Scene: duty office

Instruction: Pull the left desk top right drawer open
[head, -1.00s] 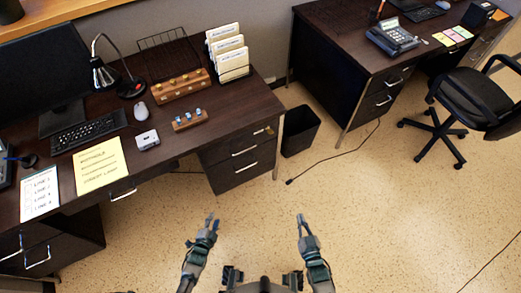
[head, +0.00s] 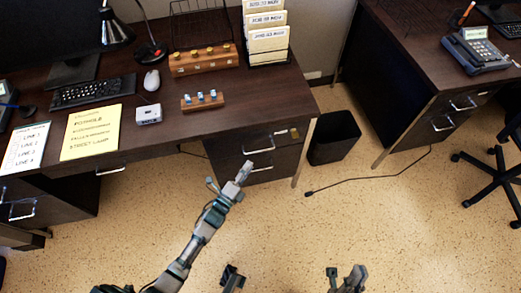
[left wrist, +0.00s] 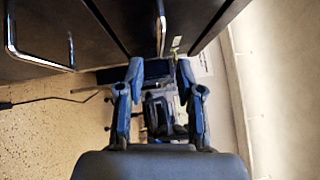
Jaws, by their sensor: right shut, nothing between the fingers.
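The left desk (head: 235,125) has a dark drawer stack at its right end. Its top right drawer (head: 280,143) looks shut, with a silver bar handle (head: 258,151) and a small tan label. In the left wrist view that handle (left wrist: 161,28) shows at top centre, just beyond my fingers. My left gripper (head: 228,175) is open and empty, in front of the drawer stack and apart from the handle. Its two spread fingers show in the left wrist view (left wrist: 160,66). My right gripper (head: 346,277) is shut and empty at the bottom edge, away from the desk.
A lower drawer handle (left wrist: 38,48) stands out at left in the left wrist view. A black bin (head: 334,138) stands right of the drawers, and a black cable (head: 365,179) lies on the floor. The second desk (head: 400,70) is at right. The floor before the drawers is clear.

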